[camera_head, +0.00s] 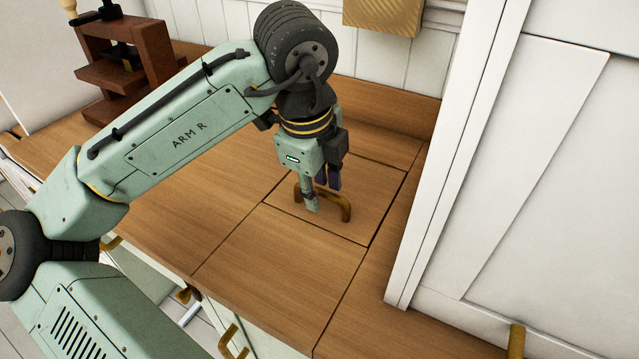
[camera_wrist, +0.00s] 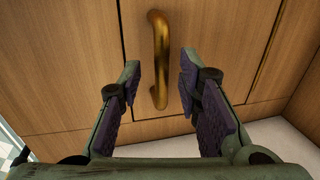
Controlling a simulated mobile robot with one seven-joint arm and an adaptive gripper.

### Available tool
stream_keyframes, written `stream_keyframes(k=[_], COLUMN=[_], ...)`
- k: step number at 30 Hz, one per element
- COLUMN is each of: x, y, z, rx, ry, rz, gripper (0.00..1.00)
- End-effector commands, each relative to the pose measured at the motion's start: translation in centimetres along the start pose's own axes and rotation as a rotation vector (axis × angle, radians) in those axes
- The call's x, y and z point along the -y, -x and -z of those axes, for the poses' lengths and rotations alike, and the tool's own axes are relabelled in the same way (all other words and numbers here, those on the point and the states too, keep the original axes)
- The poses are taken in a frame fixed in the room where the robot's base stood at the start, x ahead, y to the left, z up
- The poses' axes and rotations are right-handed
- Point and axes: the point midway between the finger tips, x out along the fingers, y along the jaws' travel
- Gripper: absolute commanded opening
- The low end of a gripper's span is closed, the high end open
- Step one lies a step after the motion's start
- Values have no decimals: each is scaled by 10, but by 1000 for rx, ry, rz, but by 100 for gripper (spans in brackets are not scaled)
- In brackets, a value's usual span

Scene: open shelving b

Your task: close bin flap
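The bin flap (camera_head: 375,188) is a square wooden panel in the wooden counter, outlined by thin dark gaps. It looks about level with the counter around it. A curved brass handle (camera_head: 345,207) stands on it near its front edge. My gripper (camera_head: 322,194) points down over the flap at the handle. In the wrist view, my gripper (camera_wrist: 160,75) is open, with one dark-padded finger on each side of the brass handle (camera_wrist: 160,45). Gaps show between both fingers and the handle. The near finger covers part of the handle in the head view.
A tall white cabinet (camera_head: 545,150) stands close on the right. A dark brown wooden rack (camera_head: 130,60) stands at the back left of the counter (camera_head: 210,215). A yellowish block (camera_head: 382,14) is on the back wall. The counter front and left are clear.

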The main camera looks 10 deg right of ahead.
Motion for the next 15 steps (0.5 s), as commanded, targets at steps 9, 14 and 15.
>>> stream_keyframes(k=[9, 14, 15], x=[1, 2, 2], y=[16, 48, 57], z=[0, 0, 0], rx=[2, 1, 1], ry=[1, 1, 1], rz=[3, 3, 4], gripper=[31, 31, 31])
